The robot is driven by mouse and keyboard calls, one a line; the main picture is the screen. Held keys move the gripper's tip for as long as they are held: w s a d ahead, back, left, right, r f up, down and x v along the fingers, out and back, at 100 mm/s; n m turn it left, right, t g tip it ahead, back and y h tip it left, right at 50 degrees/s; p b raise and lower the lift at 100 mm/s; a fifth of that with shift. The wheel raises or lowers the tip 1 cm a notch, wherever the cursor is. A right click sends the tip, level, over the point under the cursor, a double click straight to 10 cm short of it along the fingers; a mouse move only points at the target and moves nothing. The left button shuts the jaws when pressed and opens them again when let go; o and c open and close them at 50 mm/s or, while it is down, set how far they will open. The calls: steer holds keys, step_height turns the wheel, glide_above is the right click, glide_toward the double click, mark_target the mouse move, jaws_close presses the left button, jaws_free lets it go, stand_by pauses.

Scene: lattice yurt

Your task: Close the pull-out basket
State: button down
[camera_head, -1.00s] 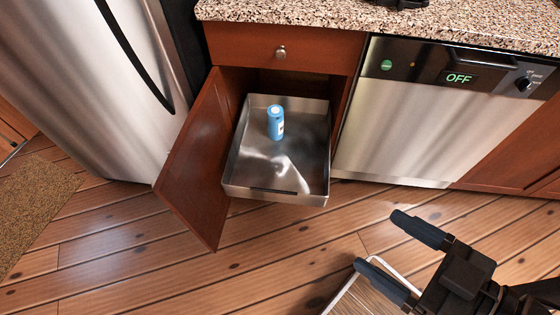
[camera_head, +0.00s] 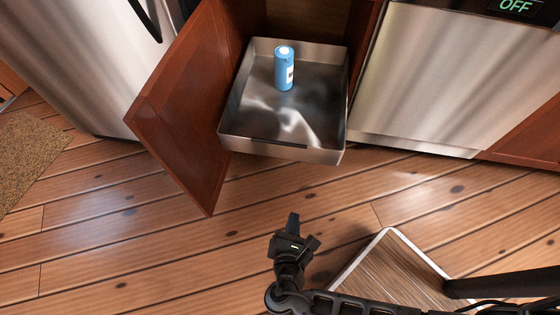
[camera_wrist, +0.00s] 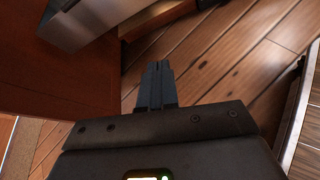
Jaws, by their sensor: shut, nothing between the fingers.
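The pull-out basket (camera_head: 262,142) is a shallow steel tray that sticks out of the open cabinet. A blue bottle (camera_head: 284,68) stands upright in its back part. The basket's steel corner also shows at the top left of the wrist view (camera_wrist: 80,22). The cabinet door (camera_head: 183,104) is swung open on the left side of the basket. My gripper (camera_head: 293,222) is shut and empty. It is in front of the basket and apart from it, above the floor. Its fingers (camera_wrist: 157,84) are together in the wrist view.
A steel fridge (camera_head: 85,70) stands on the left and a dishwasher (camera_head: 440,75) on the right. A brown mat (camera_head: 28,160) lies at the far left. A white-edged wooden panel (camera_head: 395,270) is low at the front. The wood floor before the basket is clear.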

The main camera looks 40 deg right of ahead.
mark_target(281, 145)
steer(key=w+a+r+n+t+h+b, duration=0.1)
steer(key=w+r+n+t+h+b, duration=0.2)
steer(key=w+h, duration=0.35)
steer(key=shift+y, duration=0.95)
steer(key=x, duration=0.7)
steer(key=b+x, duration=0.1)
steer(key=x, duration=0.6)
steer(key=shift+w+a+r+b, duration=0.1)
steer(key=shift+w+a+b, duration=0.05)
steer(key=shift+w+b, duration=0.2)
